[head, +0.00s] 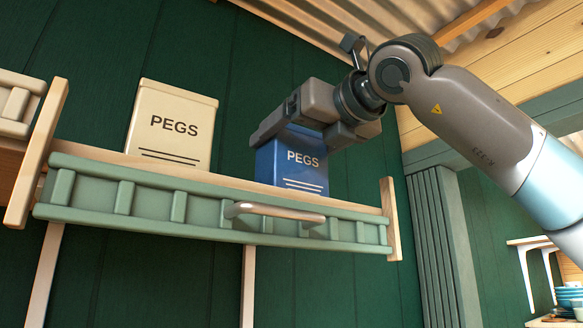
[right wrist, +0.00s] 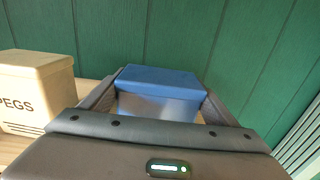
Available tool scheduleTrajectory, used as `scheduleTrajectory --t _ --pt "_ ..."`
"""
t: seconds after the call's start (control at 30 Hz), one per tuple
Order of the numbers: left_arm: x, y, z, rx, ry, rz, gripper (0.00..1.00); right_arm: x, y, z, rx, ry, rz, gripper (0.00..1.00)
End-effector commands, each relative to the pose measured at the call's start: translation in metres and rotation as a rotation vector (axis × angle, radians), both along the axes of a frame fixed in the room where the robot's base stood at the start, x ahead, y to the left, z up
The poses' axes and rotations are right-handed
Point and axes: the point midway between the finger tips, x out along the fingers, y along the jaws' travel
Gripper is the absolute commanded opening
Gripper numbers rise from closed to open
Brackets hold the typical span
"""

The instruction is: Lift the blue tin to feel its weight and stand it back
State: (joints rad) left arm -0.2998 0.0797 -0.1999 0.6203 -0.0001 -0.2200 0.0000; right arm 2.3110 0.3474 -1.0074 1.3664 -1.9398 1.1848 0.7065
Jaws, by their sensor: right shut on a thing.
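The blue tin (head: 292,168), lettered PEGS, is upright at the right part of the wooden shelf (head: 350,202) in the head view. My right gripper (head: 292,138) reaches in from the right and is shut on the tin's upper part. In the right wrist view the tin (right wrist: 160,92) sits between the two fingers (right wrist: 158,100). The shelf's green front rail hides the tin's bottom edge, so I cannot tell whether it touches the shelf. My left gripper is not in view.
A cream PEGS tin (head: 172,128) stands on the shelf to the left, apart from the blue one. The green slatted rail (head: 150,200) with a metal handle (head: 275,212) runs along the front. A green plank wall (head: 100,50) is close behind.

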Motion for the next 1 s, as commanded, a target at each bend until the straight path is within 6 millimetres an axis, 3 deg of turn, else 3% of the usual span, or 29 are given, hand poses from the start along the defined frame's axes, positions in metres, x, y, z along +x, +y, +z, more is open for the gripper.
scheduleTrajectory --t 0.47,0.93,1.0 --pt "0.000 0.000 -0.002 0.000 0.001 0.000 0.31 -0.002 0.000 0.011 0.003 -0.005 0.000 0.21" --pt "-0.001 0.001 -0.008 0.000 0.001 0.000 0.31 -0.002 0.000 0.044 0.005 -0.005 0.001 0.21" --pt "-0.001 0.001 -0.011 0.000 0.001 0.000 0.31 -0.007 -0.010 0.049 0.006 -0.007 -0.002 0.21"
